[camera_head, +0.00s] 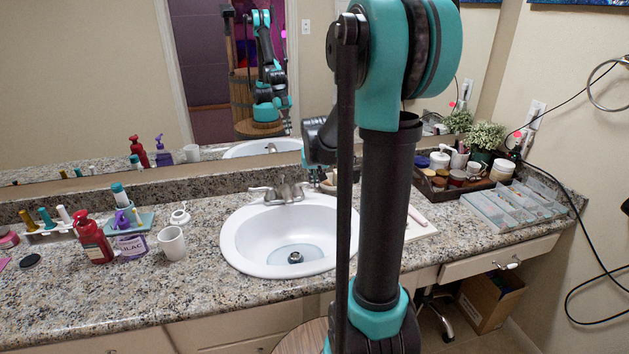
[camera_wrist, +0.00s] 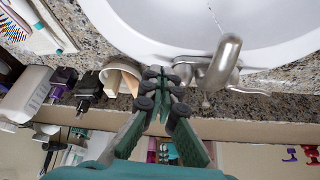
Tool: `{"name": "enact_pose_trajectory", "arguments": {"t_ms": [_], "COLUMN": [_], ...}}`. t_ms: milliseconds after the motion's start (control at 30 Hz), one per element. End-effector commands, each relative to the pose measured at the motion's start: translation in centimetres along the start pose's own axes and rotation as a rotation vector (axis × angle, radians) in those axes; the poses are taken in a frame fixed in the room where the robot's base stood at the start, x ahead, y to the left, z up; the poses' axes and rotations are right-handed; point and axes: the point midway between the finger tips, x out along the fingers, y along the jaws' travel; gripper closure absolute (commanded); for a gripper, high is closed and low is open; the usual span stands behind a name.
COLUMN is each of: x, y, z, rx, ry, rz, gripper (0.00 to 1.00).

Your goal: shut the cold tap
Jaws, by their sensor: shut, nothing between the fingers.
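The chrome faucet (camera_head: 283,191) stands behind the white sink (camera_head: 240,235), with a lever on each side. In the wrist view the spout (camera_wrist: 224,62) points up over the basin. A lever (camera_wrist: 187,70) is left of the spout, just beside the tips of my gripper (camera_wrist: 163,73); I cannot tell if they touch. The other lever (camera_wrist: 252,90) is to the right. No mark shows which is cold. A thin bright line near the spout looks like running water. My green gripper is shut and empty. In the head view its fingers are mostly hidden behind my arm.
A beige cup (camera_wrist: 121,75) and dark-capped bottles (camera_wrist: 88,88) stand close left of my fingers in the wrist view. A white mug (camera_head: 172,243) and red bottle (camera_head: 93,240) stand left of the sink. A tray of jars (camera_head: 440,192) is at right. The mirror is close behind the faucet.

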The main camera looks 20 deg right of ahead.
Motion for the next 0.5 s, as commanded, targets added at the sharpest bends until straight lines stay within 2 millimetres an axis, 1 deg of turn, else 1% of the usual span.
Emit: {"name": "enact_pose_trajectory", "arguments": {"t_ms": [100,500], "x": [1.9,7.9], "y": [0.0,0.0], "z": [-0.1,0.0], "rx": [0.0,0.0], "ry": [0.0,0.0], "rz": [0.0,0.0], "gripper": [1.0,1.0]}}
